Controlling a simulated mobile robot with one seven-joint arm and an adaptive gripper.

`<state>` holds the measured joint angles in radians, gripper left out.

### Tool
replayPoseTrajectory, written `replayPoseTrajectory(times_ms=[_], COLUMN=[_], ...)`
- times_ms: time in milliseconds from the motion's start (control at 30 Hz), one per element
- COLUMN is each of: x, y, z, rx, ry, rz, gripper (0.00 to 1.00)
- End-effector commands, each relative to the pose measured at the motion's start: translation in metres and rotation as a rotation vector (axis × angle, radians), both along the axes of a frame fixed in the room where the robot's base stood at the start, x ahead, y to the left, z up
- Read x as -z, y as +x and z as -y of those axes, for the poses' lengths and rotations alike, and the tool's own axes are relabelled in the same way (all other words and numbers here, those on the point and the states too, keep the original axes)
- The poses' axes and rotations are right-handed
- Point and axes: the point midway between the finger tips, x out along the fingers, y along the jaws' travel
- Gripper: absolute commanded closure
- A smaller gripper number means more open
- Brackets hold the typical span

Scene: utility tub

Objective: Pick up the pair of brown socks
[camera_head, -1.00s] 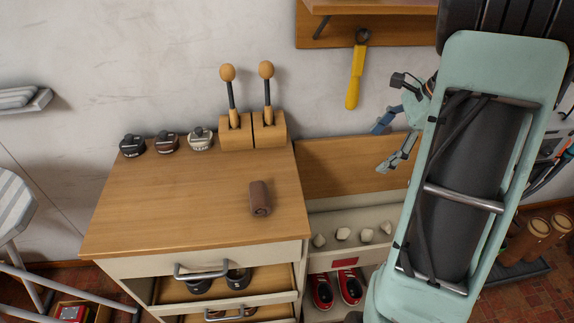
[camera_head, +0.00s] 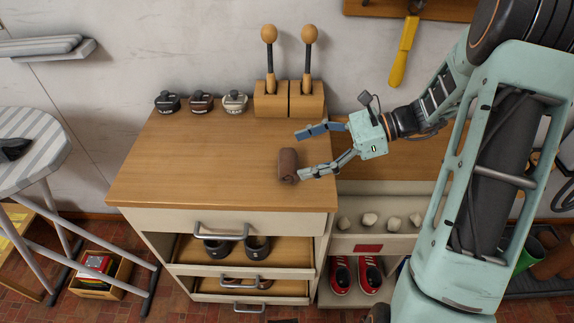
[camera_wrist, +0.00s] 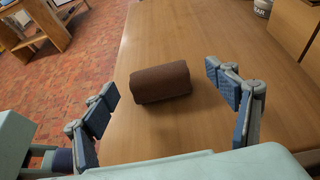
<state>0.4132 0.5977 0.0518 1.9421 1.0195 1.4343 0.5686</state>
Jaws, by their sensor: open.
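The pair of brown socks (camera_head: 288,164) is a rolled brown bundle lying on the wooden cabinet top (camera_head: 200,165), near its right edge. In the wrist view the bundle (camera_wrist: 160,82) lies on the bare wood, ahead of and between the fingers. My gripper (camera_head: 300,153) comes in from the right with its fingers spread wide. One finger shows behind the socks and the other shows close to their right side in the head view. In the wrist view my gripper (camera_wrist: 165,97) is open and empty, and both blue finger pads stand clear of the socks.
Small dark and light tins (camera_head: 201,101) and a wooden block with two shoe trees (camera_head: 289,100) stand along the back of the top. A drawer with dark shoes (camera_head: 235,247) is open below. The left and middle of the top are bare.

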Motion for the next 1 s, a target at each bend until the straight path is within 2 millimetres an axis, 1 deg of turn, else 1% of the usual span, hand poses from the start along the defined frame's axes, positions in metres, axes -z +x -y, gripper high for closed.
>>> replayPoseTrajectory(times_ms=[200,300,400,567,667,900,967,1000], x=[0.017,0.022,0.023,0.022,0.022,0.022,0.022,0.022], y=[-0.006,-0.006,-0.005,-0.005,-0.005,-0.005,-0.005,-0.005], z=[-0.025,-0.038,-0.043,-0.043,-0.043,-0.043,-0.043,-0.043], rx=[-0.004,-0.004,-0.001,0.0,0.0,-0.001,-0.001,-0.001], ry=[0.001,0.0,-0.001,-0.001,-0.001,-0.001,-0.001,-0.001], rz=[-0.001,-0.001,0.001,0.001,0.001,0.001,0.001,0.001], gripper=[0.2,0.2,0.2,0.2,0.3,0.57,0.63,0.65])
